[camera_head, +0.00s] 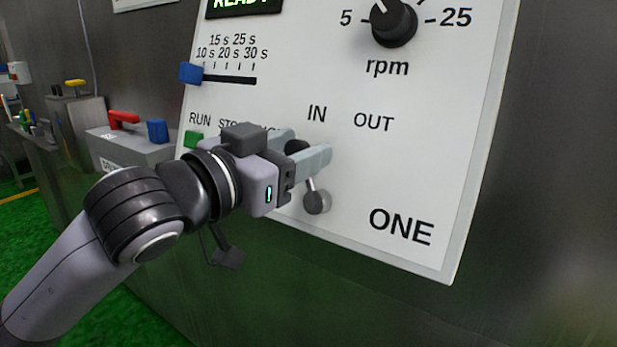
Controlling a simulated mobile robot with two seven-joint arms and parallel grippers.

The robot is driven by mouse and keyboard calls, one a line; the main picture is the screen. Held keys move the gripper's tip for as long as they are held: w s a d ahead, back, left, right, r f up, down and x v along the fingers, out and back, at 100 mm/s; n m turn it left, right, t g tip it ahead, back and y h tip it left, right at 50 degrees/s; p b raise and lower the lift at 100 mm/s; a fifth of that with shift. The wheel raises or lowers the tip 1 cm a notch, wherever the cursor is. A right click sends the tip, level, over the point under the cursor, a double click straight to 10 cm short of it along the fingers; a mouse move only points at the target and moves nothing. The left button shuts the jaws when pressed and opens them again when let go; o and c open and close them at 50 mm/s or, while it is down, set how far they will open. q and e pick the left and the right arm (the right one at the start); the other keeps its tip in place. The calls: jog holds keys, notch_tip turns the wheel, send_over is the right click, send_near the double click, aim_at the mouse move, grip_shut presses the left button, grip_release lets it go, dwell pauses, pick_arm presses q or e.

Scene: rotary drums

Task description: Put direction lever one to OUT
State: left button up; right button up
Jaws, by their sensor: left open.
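Direction lever one (312,187) is on the white panel marked ONE. Its round grey pivot is at the bottom, and its rod leans up and to the left, toward the IN side and away from OUT. Its dark knob (297,147) shows between the fingers of my left gripper (300,150). The gripper is open, with one finger on the far left side of the knob and the other in front to the right. The near finger hides part of the rod. I cannot tell whether either finger touches the knob. My right gripper is out of view.
The panel (440,150) also carries an rpm dial (394,22), a blue time slider (191,73) and a green RUN button (193,139). A grey box (130,150) with red and blue parts stands at left. The panel right of the lever is clear.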

aim_at(353, 149)
pick_arm(q)
jog(key=c, duration=0.8)
jog(key=shift+s+d, duration=0.1)
jog(key=shift+d, duration=0.05)
jog(key=shift+s+d+f, duration=0.15)
jog(key=shift+s+d, duration=0.7)
jog(key=shift+d, duration=0.3)
jog(key=shift+s+d, duration=0.55)
jog(key=shift+d, duration=0.2)
jog(key=o, duration=0.8)
jog(key=shift+a, duration=0.1)
